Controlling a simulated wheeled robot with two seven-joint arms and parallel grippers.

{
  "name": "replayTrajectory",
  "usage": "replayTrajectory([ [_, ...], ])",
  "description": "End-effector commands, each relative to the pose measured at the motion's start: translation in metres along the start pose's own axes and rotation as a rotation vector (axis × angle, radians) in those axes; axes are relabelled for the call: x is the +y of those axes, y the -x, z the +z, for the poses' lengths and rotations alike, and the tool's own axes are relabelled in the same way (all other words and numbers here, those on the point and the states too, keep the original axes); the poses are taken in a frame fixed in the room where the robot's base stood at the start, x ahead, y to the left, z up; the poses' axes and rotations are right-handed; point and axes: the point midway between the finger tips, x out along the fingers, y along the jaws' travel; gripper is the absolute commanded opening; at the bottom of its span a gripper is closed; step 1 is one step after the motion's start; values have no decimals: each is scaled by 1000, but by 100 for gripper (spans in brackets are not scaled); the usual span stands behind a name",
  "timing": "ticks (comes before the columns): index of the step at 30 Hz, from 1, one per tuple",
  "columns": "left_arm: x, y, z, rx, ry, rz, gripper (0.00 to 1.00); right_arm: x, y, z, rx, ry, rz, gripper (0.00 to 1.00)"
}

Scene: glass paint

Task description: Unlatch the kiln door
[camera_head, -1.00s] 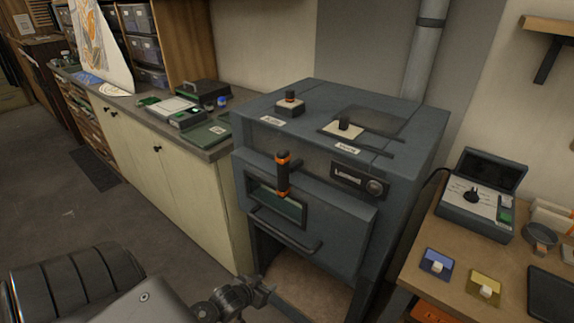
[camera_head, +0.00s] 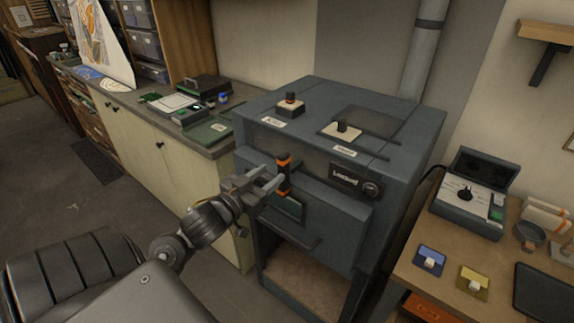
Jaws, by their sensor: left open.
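The kiln (camera_head: 335,125) is a dark grey box-shaped unit in the middle of the head view. Its front door (camera_head: 335,205) is shut, with a small window and a bar handle (camera_head: 280,233) below. An upright latch handle (camera_head: 284,173), black with orange ends, stands on the door's upper left. My left gripper (camera_head: 272,182) is open at the latch handle, its fingers pointing right toward it. I cannot tell whether the fingers are around the handle or just in front of it. My right gripper is not in view.
A counter (camera_head: 215,150) with trays and boxes runs along the left. A wooden table (camera_head: 415,285) on the right holds a control box (camera_head: 468,200), a blue card and a yellow card. Below the kiln door is an open space.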

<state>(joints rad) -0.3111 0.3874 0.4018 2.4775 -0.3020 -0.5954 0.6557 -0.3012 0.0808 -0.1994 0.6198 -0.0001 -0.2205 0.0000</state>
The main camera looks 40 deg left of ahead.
Motion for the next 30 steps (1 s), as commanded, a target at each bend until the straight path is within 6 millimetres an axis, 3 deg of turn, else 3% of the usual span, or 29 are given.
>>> replayTrajectory([
  [6, 0, -44, -2, -1, 4, -2, 44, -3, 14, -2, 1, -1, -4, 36],
  [12, 0, -70, -1, -1, 4, -1, 44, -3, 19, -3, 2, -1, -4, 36],
  [25, 0, -79, 1, -2, 1, -1, 44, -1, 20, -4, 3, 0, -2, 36],
  [30, 0, -79, 1, -2, 1, -1, 21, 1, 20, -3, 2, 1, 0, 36],
])
